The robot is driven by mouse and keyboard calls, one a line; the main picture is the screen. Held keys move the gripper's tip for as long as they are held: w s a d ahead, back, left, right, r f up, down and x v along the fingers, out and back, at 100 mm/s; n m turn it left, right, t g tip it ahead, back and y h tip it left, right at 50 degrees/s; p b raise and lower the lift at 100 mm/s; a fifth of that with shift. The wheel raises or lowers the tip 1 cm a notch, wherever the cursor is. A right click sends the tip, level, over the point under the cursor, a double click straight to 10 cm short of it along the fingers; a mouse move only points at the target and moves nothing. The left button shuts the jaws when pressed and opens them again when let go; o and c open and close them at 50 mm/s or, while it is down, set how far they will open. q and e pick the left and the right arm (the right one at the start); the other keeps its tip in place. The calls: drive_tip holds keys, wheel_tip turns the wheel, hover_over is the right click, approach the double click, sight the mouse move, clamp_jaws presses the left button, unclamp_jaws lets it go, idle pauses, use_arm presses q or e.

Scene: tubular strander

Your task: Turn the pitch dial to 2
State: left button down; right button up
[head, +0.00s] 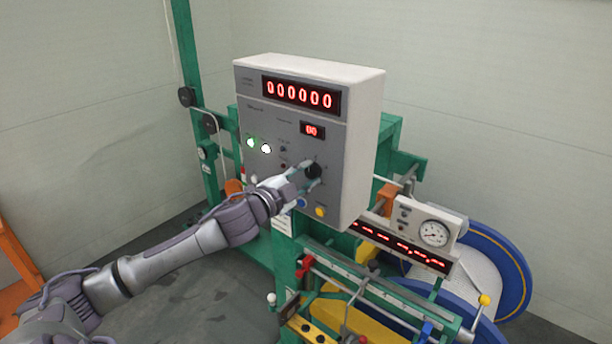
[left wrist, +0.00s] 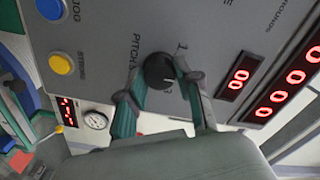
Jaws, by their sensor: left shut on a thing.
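The pitch dial is a round black knob (head: 313,171) on the front of the grey control box (head: 355,150). It also shows in the left wrist view (left wrist: 158,71), with the word PITCH beside it and a "1" printed near it. My left gripper (head: 307,176) is at the knob. Its two fingers (left wrist: 160,88) stand on either side of the knob and are shut on it. The other scale numbers are hidden or too small to read. My right gripper is not in view.
The box has a red display reading 000000 (head: 300,94) and a smaller one reading 00 (head: 312,130). A blue button (head: 302,203) and a yellow button (head: 320,211) sit below the knob. A gauge (head: 434,233) stands at the lower right.

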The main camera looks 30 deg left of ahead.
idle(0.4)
use_arm(q)
drive_tip(key=c, duration=0.8)
unclamp_jaws()
drive_tip(key=shift+s+f, duration=0.1)
drive_tip(key=shift+s, duration=0.35)
drive_tip(key=s, duration=0.7)
drive_tip(key=s+a, duration=0.1)
drive_tip(key=s, duration=0.3)
